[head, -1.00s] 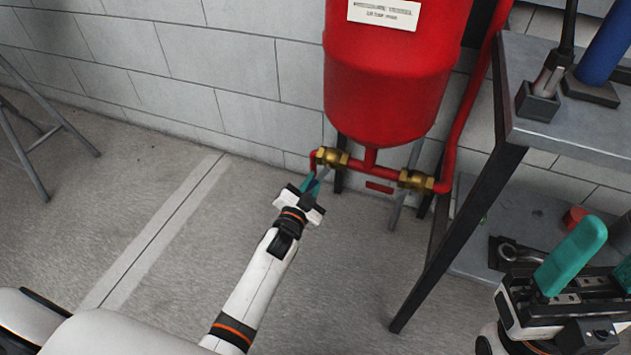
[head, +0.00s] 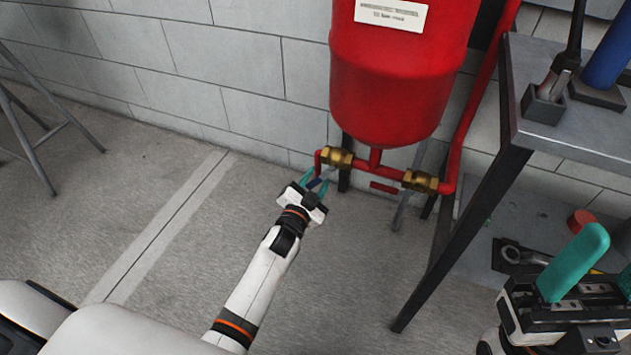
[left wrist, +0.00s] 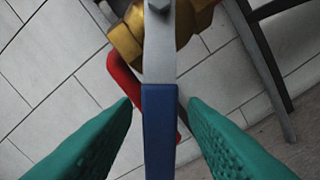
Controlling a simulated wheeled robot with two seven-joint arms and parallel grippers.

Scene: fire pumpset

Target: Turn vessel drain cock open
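The drain cock is a brass valve (head: 336,157) on the left of the red pipe under the red vessel (head: 395,80). The brass body (left wrist: 180,25) also shows at the top of the left wrist view. Its lever has a grey metal shank and a blue handle (left wrist: 160,130). My left gripper (head: 314,181) is open at the lever. In the left wrist view its green fingers stand on either side of the blue handle, with gaps on both sides. My right gripper (head: 598,262) is at the lower right, its teal fingers apart, partly cut off by the frame.
A second brass valve (head: 420,181) with a red handle (head: 383,187) sits to the right on the same pipe. A grey metal table (head: 560,135) with dark legs stands at the right. The floor to the left is clear up to a metal stand (head: 30,150).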

